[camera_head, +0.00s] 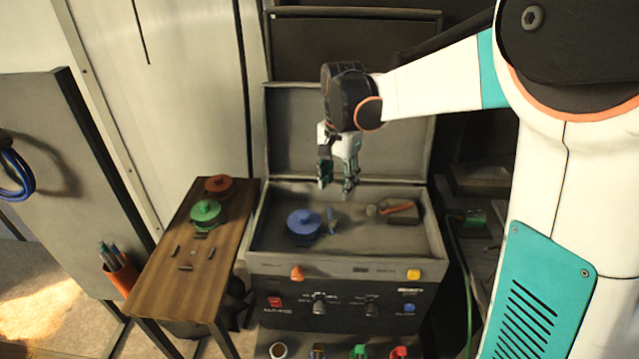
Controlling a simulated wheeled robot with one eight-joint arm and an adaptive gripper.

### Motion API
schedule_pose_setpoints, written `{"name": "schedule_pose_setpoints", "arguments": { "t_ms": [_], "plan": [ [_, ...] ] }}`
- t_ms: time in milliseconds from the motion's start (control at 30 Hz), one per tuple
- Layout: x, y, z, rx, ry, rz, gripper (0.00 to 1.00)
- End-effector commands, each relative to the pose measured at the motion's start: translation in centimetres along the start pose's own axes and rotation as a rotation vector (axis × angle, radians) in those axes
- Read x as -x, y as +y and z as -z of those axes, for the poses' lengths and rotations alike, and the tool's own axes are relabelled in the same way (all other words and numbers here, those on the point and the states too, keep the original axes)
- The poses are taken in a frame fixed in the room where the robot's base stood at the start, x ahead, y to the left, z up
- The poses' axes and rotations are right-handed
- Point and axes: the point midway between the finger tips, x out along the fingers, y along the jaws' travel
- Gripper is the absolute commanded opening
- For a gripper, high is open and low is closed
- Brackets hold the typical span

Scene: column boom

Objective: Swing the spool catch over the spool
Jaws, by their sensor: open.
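A round blue spool (304,222) with a knob on top lies in the left part of the open grey case. A small upright blue piece (332,220) stands just right of it; I cannot tell for sure whether this is the spool catch. My gripper (337,187) points down above the case, with its two teal-tipped fingers apart and nothing between them. It hangs above and slightly right of the blue spool, apart from it.
An orange-handled part (400,207) sits on a block at the case's right. The raised lid (300,130) stands behind my gripper. A wooden side table (175,285) at left bears a green spool (206,213) and a red spool (219,186). The case's front panel carries several knobs.

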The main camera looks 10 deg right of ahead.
Motion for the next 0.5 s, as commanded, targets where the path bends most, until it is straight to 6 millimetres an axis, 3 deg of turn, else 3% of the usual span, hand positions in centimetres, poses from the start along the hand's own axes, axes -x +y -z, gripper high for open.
{"name": "schedule_pose_setpoints", "arguments": {
  "t_ms": [267, 500],
  "plan": [
    [-1.8, -0.4, 0.3, -0.021, -0.008, -0.011, 0.44],
    [-6.2, -0.3, 0.2, -0.02, -0.008, -0.01, 0.44]
  ]
}}
